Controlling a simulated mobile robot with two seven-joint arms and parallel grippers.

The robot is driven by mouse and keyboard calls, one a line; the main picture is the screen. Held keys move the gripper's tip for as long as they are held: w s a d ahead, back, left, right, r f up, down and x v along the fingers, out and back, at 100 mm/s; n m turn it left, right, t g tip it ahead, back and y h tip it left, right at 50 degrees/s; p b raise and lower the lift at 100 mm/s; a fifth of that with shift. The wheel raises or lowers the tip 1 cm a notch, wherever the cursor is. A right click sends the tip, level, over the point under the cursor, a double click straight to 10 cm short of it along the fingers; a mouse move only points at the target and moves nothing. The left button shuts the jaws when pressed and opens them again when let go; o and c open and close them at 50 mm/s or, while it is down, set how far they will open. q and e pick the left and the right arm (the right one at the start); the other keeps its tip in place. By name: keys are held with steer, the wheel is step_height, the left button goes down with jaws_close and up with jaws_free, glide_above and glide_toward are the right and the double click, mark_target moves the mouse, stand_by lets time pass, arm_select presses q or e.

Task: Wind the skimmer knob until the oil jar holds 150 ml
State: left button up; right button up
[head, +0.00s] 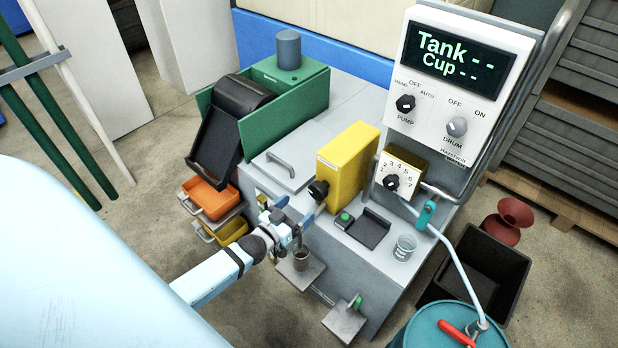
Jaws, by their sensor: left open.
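The yellow skimmer box (352,165) stands on the grey machine top, with a black knob (318,190) on its front left face. My left gripper (297,212) is open just in front of and below this knob, its fingers apart. I cannot tell whether a finger touches the knob. A small jar with dark contents, probably the oil jar (301,260), stands on a small shelf below the gripper. Its fill level is too small to read. My right gripper is not in view.
A control panel (455,90) shows "Tank --" and "Cup --" above the pump and drum knobs. A numbered dial (391,182), a black tray (369,230) and a clear cup (404,248) are right of the skimmer. A teal drum (440,335) stands front right.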

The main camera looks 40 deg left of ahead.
mark_target(314, 193)
arm_select(q)
steer(key=shift+s+a, duration=0.2)
steer(key=shift+s, duration=2.05)
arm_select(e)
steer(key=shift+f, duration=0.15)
arm_select(q)
steer(key=w+n+b, duration=0.1)
steer(key=w+b, duration=0.3)
steer(key=w+n+b, duration=0.2)
steer(key=w+b, duration=0.2)
steer(key=b, duration=0.1)
steer(key=w+n+b, duration=0.1)
steer(key=w+b, duration=0.3)
steer(key=shift+w+d+b, duration=0.3)
steer(key=shift+d, duration=0.1)
steer(key=shift+w, duration=0.5)
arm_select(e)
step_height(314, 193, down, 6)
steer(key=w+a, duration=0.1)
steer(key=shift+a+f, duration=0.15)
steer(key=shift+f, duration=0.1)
arm_select(q)
steer(key=c, duration=0.9)
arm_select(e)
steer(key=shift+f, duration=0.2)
